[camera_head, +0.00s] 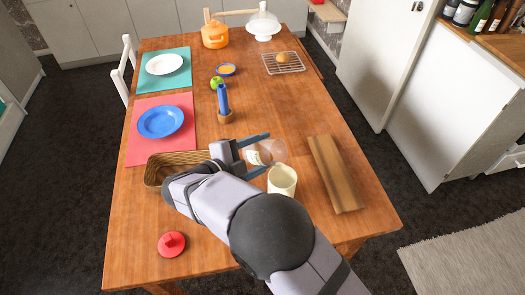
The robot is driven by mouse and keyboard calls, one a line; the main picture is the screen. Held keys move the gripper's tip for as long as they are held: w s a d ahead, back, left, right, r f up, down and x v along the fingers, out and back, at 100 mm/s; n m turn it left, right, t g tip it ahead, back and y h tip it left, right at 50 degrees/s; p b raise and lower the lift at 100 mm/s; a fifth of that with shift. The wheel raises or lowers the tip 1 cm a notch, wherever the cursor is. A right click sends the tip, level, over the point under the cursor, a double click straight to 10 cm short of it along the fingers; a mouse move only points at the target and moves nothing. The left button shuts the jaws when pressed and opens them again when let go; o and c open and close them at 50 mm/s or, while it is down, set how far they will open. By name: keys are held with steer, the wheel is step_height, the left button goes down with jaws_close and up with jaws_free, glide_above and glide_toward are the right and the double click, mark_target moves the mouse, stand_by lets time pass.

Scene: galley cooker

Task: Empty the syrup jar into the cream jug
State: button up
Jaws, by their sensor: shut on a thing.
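A clear jar (271,149), which looks like the syrup jar, is between the two blue-grey fingers of my gripper (258,154). My gripper is shut on it. The jar looks tilted, with its round end towards the right; a pale patch shows at its left part, and I cannot tell what is in it. The cream-coloured jug (282,181) stands upright on the table just below the jar in the picture, close to the lower finger. The inside of the jug is too small to read, and my arm hides part of its base.
A red knobbed lid (171,244) lies front left. A wicker basket (160,163) is partly behind my arm. A wooden board (336,174) lies right of the jug. The table's front right is clear.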

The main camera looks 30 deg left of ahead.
steer(key=shift+f+b, duration=0.1)
steer(key=shift+b, duration=0.2)
steer(key=shift+f+m+y+b, duration=0.1)
steer(key=shift+m+y+b, duration=0.2)
steer(key=shift+m+b, duration=0.25)
steer(key=shift+d+f+m+y+b, duration=0.1)
steer(key=shift+m+y+b, duration=0.3)
steer(key=shift+b, duration=0.4)
stand_by(0.4)
steer(key=shift+d+f+m+y+b, duration=0.2)
steer(key=shift+m+y+b, duration=0.25)
steer(key=shift+b, duration=0.85)
steer(key=shift+d+f+m+y+b, duration=0.2)
steer(key=shift+m+b, duration=0.4)
steer(key=shift+b, duration=0.65)
stand_by(2.1)
steer(key=shift+a+r+p, duration=0.1)
steer(key=shift+r+p, duration=0.2)
steer(key=shift+p, duration=0.3)
steer(key=shift+a+r+n+h+p, duration=0.15)
steer(key=shift+n+h+p, duration=0.2)
steer(key=shift+p, duration=0.55)
steer(key=shift+r+n+p, duration=0.1)
steer(key=shift+n+p, duration=0.15)
steer(key=shift+p, duration=0.9)
steer(key=shift+f, duration=0.2)
